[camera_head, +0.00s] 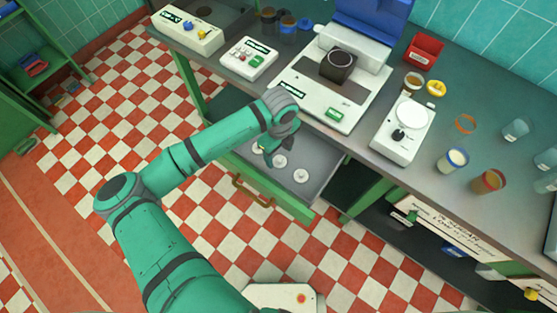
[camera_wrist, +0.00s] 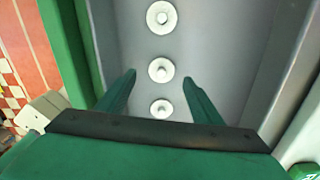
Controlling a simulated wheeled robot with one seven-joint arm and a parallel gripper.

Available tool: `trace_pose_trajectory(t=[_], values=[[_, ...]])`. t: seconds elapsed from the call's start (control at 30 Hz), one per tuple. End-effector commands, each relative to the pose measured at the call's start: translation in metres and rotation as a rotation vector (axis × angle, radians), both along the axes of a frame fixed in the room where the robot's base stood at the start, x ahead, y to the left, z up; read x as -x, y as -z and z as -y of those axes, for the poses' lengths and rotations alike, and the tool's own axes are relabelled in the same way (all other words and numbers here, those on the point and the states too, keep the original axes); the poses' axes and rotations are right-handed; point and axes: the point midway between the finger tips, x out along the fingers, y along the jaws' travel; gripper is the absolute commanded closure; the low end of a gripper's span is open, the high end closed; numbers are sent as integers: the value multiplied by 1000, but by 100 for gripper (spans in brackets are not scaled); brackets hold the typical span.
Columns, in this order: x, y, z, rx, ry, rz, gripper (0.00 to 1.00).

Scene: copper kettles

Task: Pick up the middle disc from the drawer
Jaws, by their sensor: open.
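An open drawer (camera_head: 322,165) with a grey inside and a green front sticks out below the workbench. Three white discs with small raised centres lie in a row on its floor. The middle disc (camera_head: 280,161) also shows in the wrist view (camera_wrist: 161,70), between and just beyond my fingertips. One outer disc (camera_wrist: 161,17) is at the top of the wrist view, and the other (camera_wrist: 161,109) is nearer my palm. My gripper (camera_head: 269,158) is open and empty over the drawer; it also shows in the wrist view (camera_wrist: 158,77). Its height above the discs is hard to tell.
The drawer walls (camera_wrist: 272,60) rise on both sides of the row. Above the drawer, the bench top (camera_head: 465,125) carries a large white machine (camera_head: 325,95), a smaller white device (camera_head: 402,128) and several jars. A green drawer front with a brass handle (camera_head: 250,191) faces the checkered floor.

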Motion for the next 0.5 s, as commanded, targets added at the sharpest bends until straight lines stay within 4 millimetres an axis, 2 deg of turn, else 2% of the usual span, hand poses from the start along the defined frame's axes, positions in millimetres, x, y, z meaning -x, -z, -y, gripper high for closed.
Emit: trace_pose_trajectory(t=[0.23,0.5], values=[[-2,34,2,1,5,-1,40],[-2,40,-1,1,0,-1,40]])
